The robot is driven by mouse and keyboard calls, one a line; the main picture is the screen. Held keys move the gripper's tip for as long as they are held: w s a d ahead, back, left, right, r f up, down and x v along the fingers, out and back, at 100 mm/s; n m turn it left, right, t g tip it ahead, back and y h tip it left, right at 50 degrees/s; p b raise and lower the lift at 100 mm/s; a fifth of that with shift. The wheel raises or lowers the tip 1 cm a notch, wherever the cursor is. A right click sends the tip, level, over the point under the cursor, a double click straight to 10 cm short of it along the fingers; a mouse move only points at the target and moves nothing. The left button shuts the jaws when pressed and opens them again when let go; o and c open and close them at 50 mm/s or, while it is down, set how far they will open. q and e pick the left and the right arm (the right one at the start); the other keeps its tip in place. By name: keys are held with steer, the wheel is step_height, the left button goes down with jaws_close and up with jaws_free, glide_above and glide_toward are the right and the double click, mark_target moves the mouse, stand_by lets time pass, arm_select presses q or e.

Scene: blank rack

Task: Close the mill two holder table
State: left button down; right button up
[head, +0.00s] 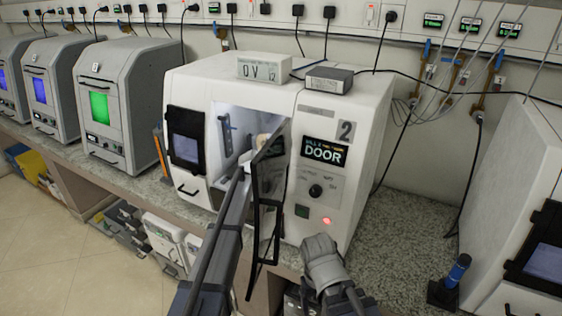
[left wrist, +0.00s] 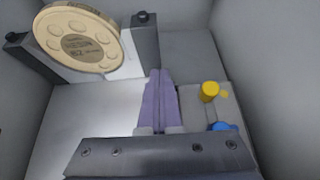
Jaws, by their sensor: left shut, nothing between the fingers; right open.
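Mill two (head: 372,130) is the white machine marked 2. Its dark-framed glass door (head: 268,190) stands open, and its screen (head: 324,152) reads DOOR. My left arm reaches into the lit chamber. My left gripper (left wrist: 160,75) shows two purple fingers closed together with nothing between them. A round tan disc (left wrist: 77,38) sits tilted in the holder (left wrist: 145,45) at upper left, apart from the fingers. A yellow knob (left wrist: 209,91) and a partly hidden blue knob (left wrist: 222,127) are right of the fingers. My right gripper (head: 320,248) is open and empty, outside below the front panel.
Small boxes (head: 263,68) stand on top of the mill. Grey ovens (head: 120,105) line the bench at left. Another white machine (head: 525,190) is at right, with a blue-handled tool (head: 457,270) near it. Speckled bench (head: 405,235) is clear between the machines. The chamber walls are close around my left gripper.

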arm_select(q)
steer(key=shift+s+a, duration=0.3)
steer(key=shift+s, duration=0.35)
steer(key=shift+s+a, duration=0.25)
steer(key=shift+s, duration=0.35)
steer(key=p+v, duration=0.4)
steer(key=v, duration=0.5)
steer(key=shift+s+p, duration=0.3)
steer(key=shift+s, duration=0.05)
steer(key=shift+s+a+r, duration=0.15)
steer(key=shift+s+a, duration=0.15)
steer(key=shift+s, duration=0.1)
